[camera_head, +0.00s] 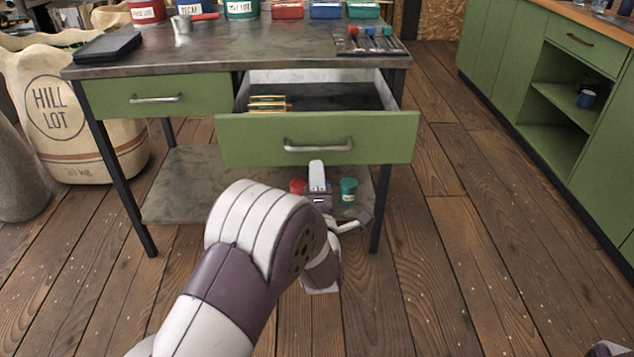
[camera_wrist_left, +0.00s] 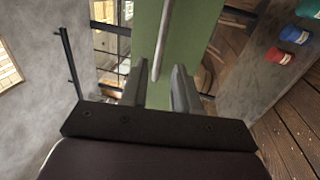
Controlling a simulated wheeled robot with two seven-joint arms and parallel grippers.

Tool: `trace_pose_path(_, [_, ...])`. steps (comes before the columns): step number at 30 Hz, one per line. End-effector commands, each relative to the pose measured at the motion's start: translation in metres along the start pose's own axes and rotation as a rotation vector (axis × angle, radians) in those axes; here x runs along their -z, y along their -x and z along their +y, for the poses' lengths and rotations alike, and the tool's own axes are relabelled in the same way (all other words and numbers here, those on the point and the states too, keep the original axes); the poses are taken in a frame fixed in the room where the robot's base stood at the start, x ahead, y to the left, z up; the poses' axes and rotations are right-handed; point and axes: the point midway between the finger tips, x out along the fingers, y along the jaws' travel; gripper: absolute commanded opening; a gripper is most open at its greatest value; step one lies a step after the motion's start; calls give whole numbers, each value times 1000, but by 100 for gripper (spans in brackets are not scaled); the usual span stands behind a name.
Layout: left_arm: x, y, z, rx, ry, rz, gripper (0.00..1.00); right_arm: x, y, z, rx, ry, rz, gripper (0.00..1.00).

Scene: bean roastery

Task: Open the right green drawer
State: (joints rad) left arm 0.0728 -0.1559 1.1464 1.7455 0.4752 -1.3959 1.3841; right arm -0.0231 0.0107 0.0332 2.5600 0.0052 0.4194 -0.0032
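The right green drawer (camera_head: 250,150) of the metal-topped table is pulled well out, and its interior shows from above. Its bar handle (camera_head: 318,145) is on the front panel. My left gripper (camera_head: 317,172) is just below and in front of the handle. In the left wrist view my left gripper (camera_wrist_left: 158,85) has its two fingers apart, with nothing held. The handle (camera_wrist_left: 162,40) runs into the space between the fingertips, against the green drawer front (camera_wrist_left: 190,30). My right gripper is not visible.
A gold-coloured object (camera_head: 268,103) lies in the drawer. The left green drawer (camera_head: 165,97) is shut. Red and teal jars (camera_head: 348,189) stand on the lower shelf (camera_head: 190,190). A sack (camera_head: 75,120) stands at left, green cabinets (camera_head: 500,50) at right. The floor between is clear.

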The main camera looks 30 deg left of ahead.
Motion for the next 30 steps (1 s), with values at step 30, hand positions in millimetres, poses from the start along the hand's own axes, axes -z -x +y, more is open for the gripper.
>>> trace_pose_path(30, [-35, 81, -95, 509, -594, -375, 31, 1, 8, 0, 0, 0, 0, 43])
